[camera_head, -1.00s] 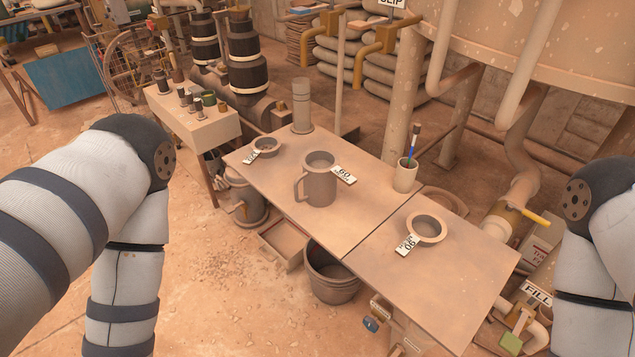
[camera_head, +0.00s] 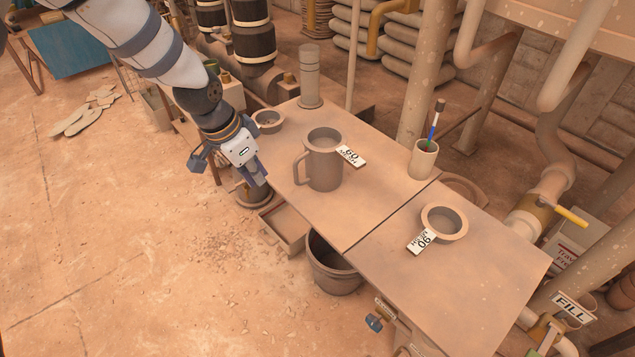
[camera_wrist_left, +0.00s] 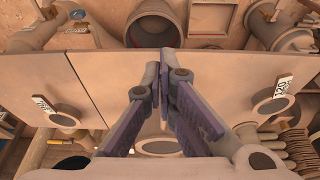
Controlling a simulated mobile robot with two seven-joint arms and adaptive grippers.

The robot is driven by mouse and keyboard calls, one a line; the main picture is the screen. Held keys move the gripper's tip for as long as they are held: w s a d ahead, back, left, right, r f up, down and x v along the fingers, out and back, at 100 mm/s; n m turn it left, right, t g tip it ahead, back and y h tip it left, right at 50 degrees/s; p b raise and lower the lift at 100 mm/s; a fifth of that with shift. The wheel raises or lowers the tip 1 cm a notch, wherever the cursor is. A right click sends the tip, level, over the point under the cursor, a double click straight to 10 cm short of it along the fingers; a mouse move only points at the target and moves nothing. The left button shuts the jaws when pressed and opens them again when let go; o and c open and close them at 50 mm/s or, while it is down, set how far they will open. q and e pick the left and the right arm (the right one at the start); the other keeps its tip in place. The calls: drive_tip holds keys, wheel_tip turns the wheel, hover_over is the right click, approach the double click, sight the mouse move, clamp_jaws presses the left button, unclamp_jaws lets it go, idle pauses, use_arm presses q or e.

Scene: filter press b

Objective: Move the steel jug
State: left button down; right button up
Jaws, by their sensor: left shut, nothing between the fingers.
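The steel jug (camera_head: 326,168) stands upright on the table, its handle toward the left of the head view. My left gripper (camera_head: 258,178) is shut and empty at the table's left edge, to the left of the jug and apart from it. In the left wrist view its fingers (camera_wrist_left: 164,62) meet at the tips. A round rim (camera_wrist_left: 160,147) shows behind the fingers there; I cannot tell if it is the jug. My right gripper is out of view.
A tag marked 60 (camera_head: 350,156) lies right of the jug. A round dish (camera_head: 444,222) with a 90 tag, a brush cup (camera_head: 423,159) and a small dish (camera_head: 267,121) share the table (camera_head: 385,265). A bucket (camera_head: 333,272) stands below its front edge.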

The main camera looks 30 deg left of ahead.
use_arm(q)
drive_tip(key=w+f+b, duration=0.1)
drive_tip(key=w+f, duration=0.1)
drive_tip(key=f, duration=0.1)
drive_tip(key=w+d+f+b, duration=0.1)
drive_tip(key=f, duration=0.2)
drive_tip(key=w+d+f+b, duration=0.1)
drive_tip(key=w+f, duration=0.1)
drive_tip(key=f, duration=0.1)
drive_tip(key=shift+w+f, duration=0.15)
drive_tip(key=shift+w, duration=0.15)
drive_tip(key=shift+w+d, duration=0.2)
drive_tip(key=shift+w, duration=0.15)
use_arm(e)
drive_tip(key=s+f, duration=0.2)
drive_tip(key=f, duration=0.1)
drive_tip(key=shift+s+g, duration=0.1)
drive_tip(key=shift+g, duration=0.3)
